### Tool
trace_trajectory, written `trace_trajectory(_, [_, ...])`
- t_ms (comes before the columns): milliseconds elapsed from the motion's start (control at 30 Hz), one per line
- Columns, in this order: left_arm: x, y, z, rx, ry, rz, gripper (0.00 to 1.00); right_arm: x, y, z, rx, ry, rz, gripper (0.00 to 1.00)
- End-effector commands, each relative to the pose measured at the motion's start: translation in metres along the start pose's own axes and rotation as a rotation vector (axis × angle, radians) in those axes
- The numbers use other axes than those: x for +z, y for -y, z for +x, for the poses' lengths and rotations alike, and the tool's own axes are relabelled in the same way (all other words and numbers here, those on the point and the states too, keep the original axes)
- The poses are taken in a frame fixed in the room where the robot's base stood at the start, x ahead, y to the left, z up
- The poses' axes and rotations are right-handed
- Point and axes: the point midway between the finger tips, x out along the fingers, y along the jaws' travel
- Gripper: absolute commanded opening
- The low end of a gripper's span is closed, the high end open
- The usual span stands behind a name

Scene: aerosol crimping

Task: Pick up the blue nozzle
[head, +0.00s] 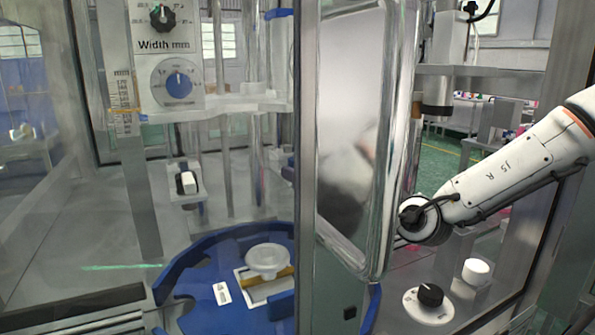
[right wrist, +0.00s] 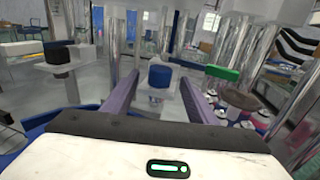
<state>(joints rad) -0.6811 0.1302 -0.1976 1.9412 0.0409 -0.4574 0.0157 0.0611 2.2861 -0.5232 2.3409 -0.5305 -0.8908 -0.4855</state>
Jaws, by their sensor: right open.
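The blue nozzle (right wrist: 159,75) stands upright on a pale holder in the right wrist view. My right gripper (right wrist: 160,80) is open, with its two purple fingers pointing towards the nozzle. The nozzle shows in the gap between the fingers, with space on both sides. I cannot tell if the fingertips reach it in depth. In the head view my right arm comes in from the right, and its gripper is hidden behind the machine's metal frame. I cannot make out the nozzle for sure in the head view. My left gripper is not in view.
A dark blue block (right wrist: 58,58) stands on a holder to the left. A green-topped part (right wrist: 222,73) and clear columns stand to the right. In the head view, a blue turntable (head: 217,245) carries a white round part (head: 267,259). The metal frame post (head: 307,170) stands in front.

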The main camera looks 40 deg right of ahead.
Motion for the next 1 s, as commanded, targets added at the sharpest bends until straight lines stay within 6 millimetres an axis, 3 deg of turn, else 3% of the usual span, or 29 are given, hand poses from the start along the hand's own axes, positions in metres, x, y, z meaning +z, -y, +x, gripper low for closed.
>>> trace_trajectory(133, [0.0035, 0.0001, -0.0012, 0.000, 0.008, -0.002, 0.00, -0.0003, 0.0000, 0.0112, 0.000, -0.001, 0.000, 0.53])
trace_trajectory(400, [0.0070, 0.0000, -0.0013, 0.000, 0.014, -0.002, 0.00, 0.0001, 0.0000, 0.0134, 0.000, 0.000, 0.001, 0.53])
trace_trajectory(467, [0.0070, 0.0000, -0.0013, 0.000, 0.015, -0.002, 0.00, 0.0001, -0.0001, 0.0134, 0.000, 0.000, 0.001, 0.46])
trace_trajectory(700, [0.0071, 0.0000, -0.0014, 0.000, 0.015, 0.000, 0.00, 0.0002, -0.0002, 0.0132, 0.000, 0.000, 0.000, 0.05])
trace_trajectory(1000, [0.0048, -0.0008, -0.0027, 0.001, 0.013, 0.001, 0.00, 0.0031, -0.0004, 0.0135, 0.000, 0.003, 0.000, 0.04])
